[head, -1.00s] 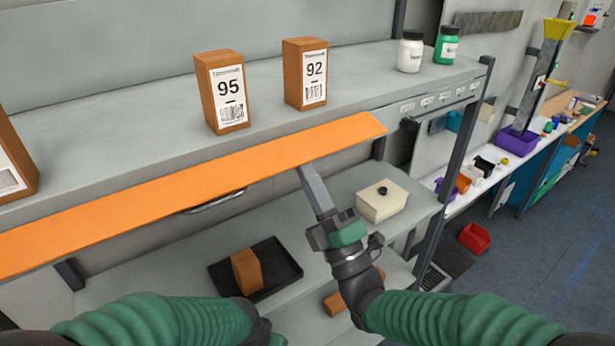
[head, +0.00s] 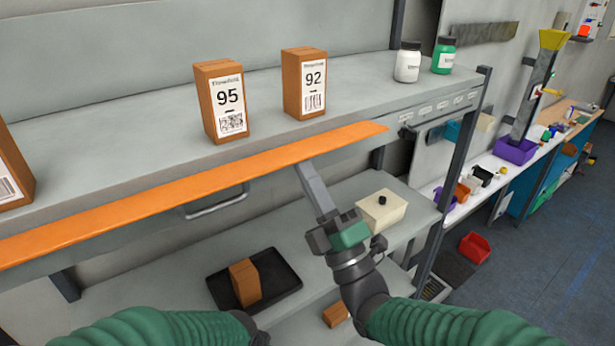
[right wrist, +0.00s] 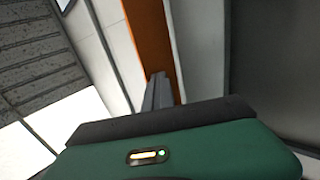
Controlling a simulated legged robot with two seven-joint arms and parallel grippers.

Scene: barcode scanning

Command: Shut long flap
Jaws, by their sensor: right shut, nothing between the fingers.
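The long orange flap (head: 190,193) runs along the front edge of the upper shelf, with its face tilted. A grey metal handle (head: 217,205) hangs below it. My right gripper (head: 303,168) is shut and empty, with its fingertips at the lower edge of the flap near its right end. The right wrist view shows the shut fingers (right wrist: 159,90) against the orange flap (right wrist: 147,35); whether they press on it I cannot tell. My left arm's green sleeve shows at the bottom left, but its gripper is out of view.
Orange boxes labelled 95 (head: 222,100) and 92 (head: 304,82) stand on the upper shelf (head: 150,130), with white (head: 408,62) and green (head: 444,56) jars to the right. Below are a black tray (head: 285,275) holding an orange box (head: 245,282) and a cream box (head: 381,211).

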